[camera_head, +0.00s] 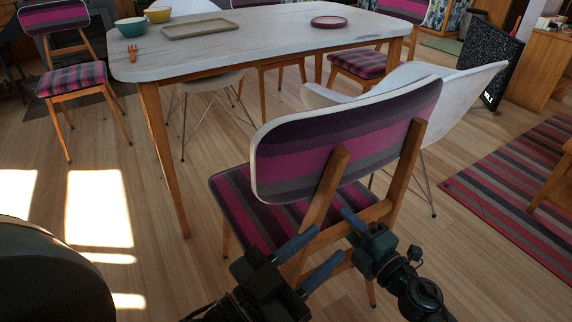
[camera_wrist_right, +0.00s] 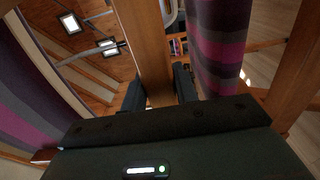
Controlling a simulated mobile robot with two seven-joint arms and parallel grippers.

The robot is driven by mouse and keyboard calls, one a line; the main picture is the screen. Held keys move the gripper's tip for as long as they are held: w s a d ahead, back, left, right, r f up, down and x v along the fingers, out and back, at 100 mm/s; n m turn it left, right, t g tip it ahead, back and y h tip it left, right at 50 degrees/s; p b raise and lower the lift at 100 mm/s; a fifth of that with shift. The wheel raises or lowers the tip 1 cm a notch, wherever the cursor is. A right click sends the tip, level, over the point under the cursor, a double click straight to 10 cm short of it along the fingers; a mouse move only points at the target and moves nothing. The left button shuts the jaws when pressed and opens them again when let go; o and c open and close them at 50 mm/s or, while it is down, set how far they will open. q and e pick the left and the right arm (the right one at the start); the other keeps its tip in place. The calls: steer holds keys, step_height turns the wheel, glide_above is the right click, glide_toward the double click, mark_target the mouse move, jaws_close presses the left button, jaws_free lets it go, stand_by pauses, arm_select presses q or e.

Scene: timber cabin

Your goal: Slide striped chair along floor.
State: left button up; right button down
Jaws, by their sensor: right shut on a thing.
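The striped chair (camera_head: 345,140) stands upright on the floor in the middle of the head view, its back toward me. Its seat (camera_head: 245,208) and backrest have purple, magenta and grey stripes. My left gripper (camera_head: 318,250) is open, its fingers spread on either side of the left wooden back post. My right gripper (camera_head: 350,226) is at the wooden frame under the backrest. In the right wrist view, its fingers (camera_wrist_right: 159,92) are shut on a wooden bar of the chair (camera_wrist_right: 145,45). Part of the right gripper is hidden by the frame.
A white-topped table (camera_head: 255,45) stands just beyond the chair, with bowls (camera_head: 131,27) and trays on it. A white chair (camera_head: 425,95) is close on the right. A striped rug (camera_head: 510,175) lies further right. Bare floor is free at left and lower right.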

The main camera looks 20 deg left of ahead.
steer(key=shift+a+f+b, duration=0.1)
steer(key=shift+f+b, duration=0.45)
steer(key=shift+b, duration=0.15)
steer(key=c, duration=1.4)
jaws_free()
steer(key=shift+f, duration=0.1)
steer(key=o, duration=0.4)
steer(key=shift+f, duration=0.15)
steer(key=v, duration=1.2)
steer(key=shift+p, duration=0.4)
